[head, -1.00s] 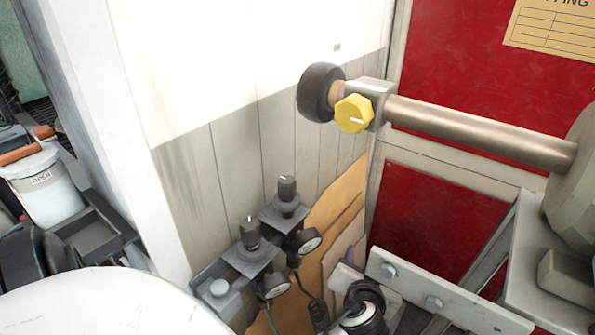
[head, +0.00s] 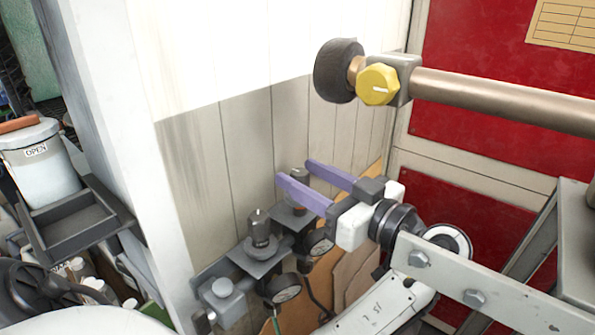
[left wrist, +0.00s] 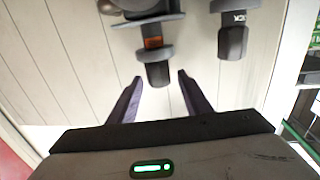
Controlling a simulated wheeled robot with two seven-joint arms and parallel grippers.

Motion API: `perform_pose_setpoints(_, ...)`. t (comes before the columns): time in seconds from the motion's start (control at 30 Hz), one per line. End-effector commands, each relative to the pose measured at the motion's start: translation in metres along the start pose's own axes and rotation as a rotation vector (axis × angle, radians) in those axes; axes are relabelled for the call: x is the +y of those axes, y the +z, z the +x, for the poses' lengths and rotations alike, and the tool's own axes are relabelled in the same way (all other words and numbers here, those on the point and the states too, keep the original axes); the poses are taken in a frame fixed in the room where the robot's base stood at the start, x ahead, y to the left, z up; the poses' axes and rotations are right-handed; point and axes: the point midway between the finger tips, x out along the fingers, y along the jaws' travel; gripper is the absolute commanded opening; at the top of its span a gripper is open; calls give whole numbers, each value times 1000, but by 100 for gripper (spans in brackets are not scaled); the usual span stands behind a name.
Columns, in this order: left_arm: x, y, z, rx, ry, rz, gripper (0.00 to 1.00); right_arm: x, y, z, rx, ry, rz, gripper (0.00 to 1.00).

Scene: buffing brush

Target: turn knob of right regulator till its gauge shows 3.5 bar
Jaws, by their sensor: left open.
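The right regulator has a dark upright knob (head: 299,175), partly behind my fingers, and a round gauge (head: 320,242) below it. The gauge needle is too small to read. My left gripper (head: 296,172) is open, with its purple fingers reaching to either side of this knob. In the left wrist view, the knob (left wrist: 155,68) with an orange band stands between the fingertips (left wrist: 160,79), with gaps visible on both sides. The left regulator's knob (head: 260,228) and gauge (head: 283,289) are beside it; this knob also shows in the left wrist view (left wrist: 233,42).
A panelled wall (head: 250,135) stands behind the regulators. A yellow knob (head: 378,85) on a horizontal pipe (head: 490,100) is above and right of my gripper. A bolted metal bracket (head: 450,280) is at the lower right. A bucket (head: 42,165) stands at far left.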

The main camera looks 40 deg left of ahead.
Motion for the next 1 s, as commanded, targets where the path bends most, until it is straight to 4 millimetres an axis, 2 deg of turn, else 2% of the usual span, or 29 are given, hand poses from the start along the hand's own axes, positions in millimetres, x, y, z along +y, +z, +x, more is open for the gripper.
perform_pose_setpoints(0.17, 0, 0, 16, 0, 1, 0, 45, 0, -1, -1, 0, 0, 1, 45)
perform_pose_setpoints(0.43, 0, 1, 18, 0, 2, 1, 45, 0, -1, -1, 1, 0, 1, 45)
perform_pose_setpoints(0.47, 0, 1, 18, 0, 2, 1, 43, 0, -1, -1, 1, 0, 1, 45)
perform_pose_setpoints(0.7, 0, 1, 18, 0, 2, 1, 3, 0, -1, -1, 1, 0, 1, 45)
perform_pose_setpoints(1.0, 0, 3, 18, -4, 108, 1, 4, 0, 5, 5, 0, -1, 3, 45)
